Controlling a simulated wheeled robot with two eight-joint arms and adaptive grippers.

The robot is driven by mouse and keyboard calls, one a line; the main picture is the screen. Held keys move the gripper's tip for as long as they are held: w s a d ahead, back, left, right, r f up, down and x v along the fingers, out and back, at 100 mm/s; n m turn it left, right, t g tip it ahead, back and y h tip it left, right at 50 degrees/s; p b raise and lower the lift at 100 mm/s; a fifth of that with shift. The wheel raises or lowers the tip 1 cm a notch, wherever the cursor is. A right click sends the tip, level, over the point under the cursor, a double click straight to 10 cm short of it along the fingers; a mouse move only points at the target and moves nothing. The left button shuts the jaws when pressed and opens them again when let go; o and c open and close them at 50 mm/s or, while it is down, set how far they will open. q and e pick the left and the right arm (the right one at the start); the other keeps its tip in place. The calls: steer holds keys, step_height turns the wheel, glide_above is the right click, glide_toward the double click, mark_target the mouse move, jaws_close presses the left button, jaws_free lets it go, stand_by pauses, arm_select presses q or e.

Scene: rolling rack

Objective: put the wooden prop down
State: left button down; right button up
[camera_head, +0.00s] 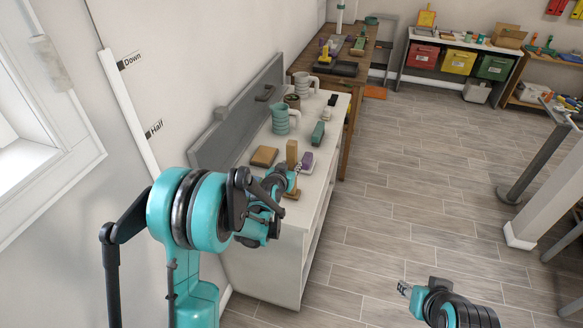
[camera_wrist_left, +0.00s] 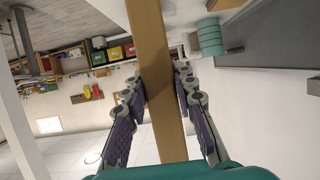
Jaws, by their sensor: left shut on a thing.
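The wooden prop (camera_head: 292,153) is a light brown bar that stands roughly upright over the near end of the white cabinet top (camera_head: 324,168). My left gripper (camera_head: 291,177) is shut on it. In the left wrist view the prop (camera_wrist_left: 150,50) runs between the two fingers of the left gripper (camera_wrist_left: 160,92). A brown wooden piece shows at the cabinet edge just below the gripper; I cannot tell whether the prop touches the top. My right gripper (camera_head: 404,288) is low over the floor, away from the cabinet, too small to read its jaws.
A grey panel (camera_head: 235,115) rises behind. The floor (camera_head: 420,180) to the right is clear.

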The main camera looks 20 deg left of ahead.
arm_select(q)
steer(key=shift+f, duration=0.15)
steer(key=c, duration=1.2)
jaws_free()
steer(key=shift+r, duration=0.3)
steer(key=s+d+r+g, duration=0.1)
steer(key=s+r+g, duration=0.1)
steer(key=s, duration=1)
steer(key=s+d+r+g+p, duration=0.1)
steer(key=s+r+g, duration=0.1)
steer(key=s, duration=1)
steer(key=s+d+r+g+p, duration=0.1)
steer(key=s+r+g, duration=0.1)
steer(key=s, duration=1.1)
steer(key=shift+r+g, duration=0.3)
steer(key=shift+r, duration=0.4)
